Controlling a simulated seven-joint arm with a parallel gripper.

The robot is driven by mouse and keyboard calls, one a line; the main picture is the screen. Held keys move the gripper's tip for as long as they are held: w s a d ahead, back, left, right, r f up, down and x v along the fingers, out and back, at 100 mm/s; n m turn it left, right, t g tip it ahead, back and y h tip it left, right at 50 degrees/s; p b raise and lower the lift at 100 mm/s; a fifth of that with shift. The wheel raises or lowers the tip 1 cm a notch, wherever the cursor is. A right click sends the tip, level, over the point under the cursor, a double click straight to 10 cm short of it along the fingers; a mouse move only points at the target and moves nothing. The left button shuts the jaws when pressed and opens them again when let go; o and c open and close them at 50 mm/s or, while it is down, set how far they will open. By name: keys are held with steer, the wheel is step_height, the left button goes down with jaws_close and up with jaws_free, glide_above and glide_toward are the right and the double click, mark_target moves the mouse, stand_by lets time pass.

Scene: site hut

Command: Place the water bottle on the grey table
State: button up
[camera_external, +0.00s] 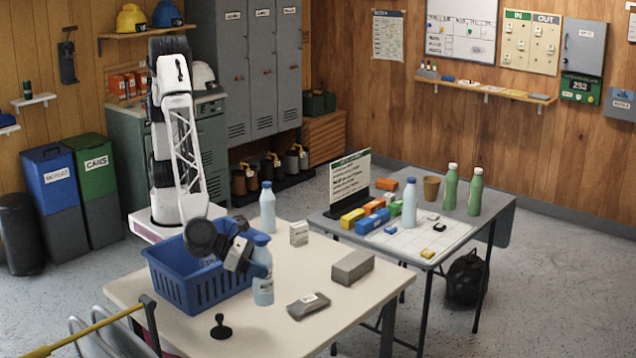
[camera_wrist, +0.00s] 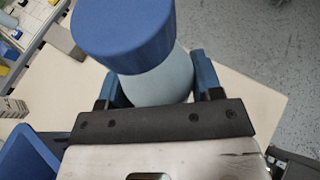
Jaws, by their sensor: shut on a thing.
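A pale blue water bottle with a blue cap (camera_external: 263,285) stands upright at the near cream table, right of the blue basket. My gripper (camera_external: 245,258) is shut on this bottle from its left side. In the wrist view the bottle's cap and shoulder (camera_wrist: 135,50) sit between my blue fingers (camera_wrist: 155,88). I cannot tell whether its base touches the table. The grey table (camera_external: 395,259) stands behind and to the right. Another similar bottle (camera_external: 409,204) stands on it, and one more (camera_external: 267,208) stands at the back of the cream table.
The blue basket (camera_external: 190,285), a grey block (camera_external: 352,267), a grey pouch (camera_external: 308,306), a white box (camera_external: 299,233) and a black stamp (camera_external: 219,328) are on the cream table. The grey table holds a sign (camera_external: 350,178), coloured blocks, a cup (camera_external: 431,188) and two green bottles (camera_external: 450,188).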

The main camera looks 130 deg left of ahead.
steer(key=shift+r, duration=0.2)
step_height(320, 180, up, 18)
steer(key=w+a+n+g+y, duration=0.1)
steer(key=w+a+n+g, duration=0.1)
steer(key=a, duration=1.5)
steer(key=w+a+n+g+y, duration=0.1)
steer(key=w+a+n+y, duration=0.1)
steer(key=a, duration=1.6)
steer(key=w+a+n+g+y, duration=0.1)
steer(key=w+a+g, duration=0.15)
steer(key=a, duration=1.45)
steer(key=s+a+n+g+y, duration=0.15)
steer(key=s+a, duration=0.55)
steer(key=a, duration=0.9)
steer(key=s+a+n+g, duration=0.2)
steer(key=s+a, duration=0.5)
steer(key=a, duration=1)
steer(key=s+a+n+g, duration=0.2)
steer(key=s+a, duration=0.6)
steer(key=a, duration=0.8)
step_height(320, 180, down, 18)
steer(key=shift+w, duration=0.25)
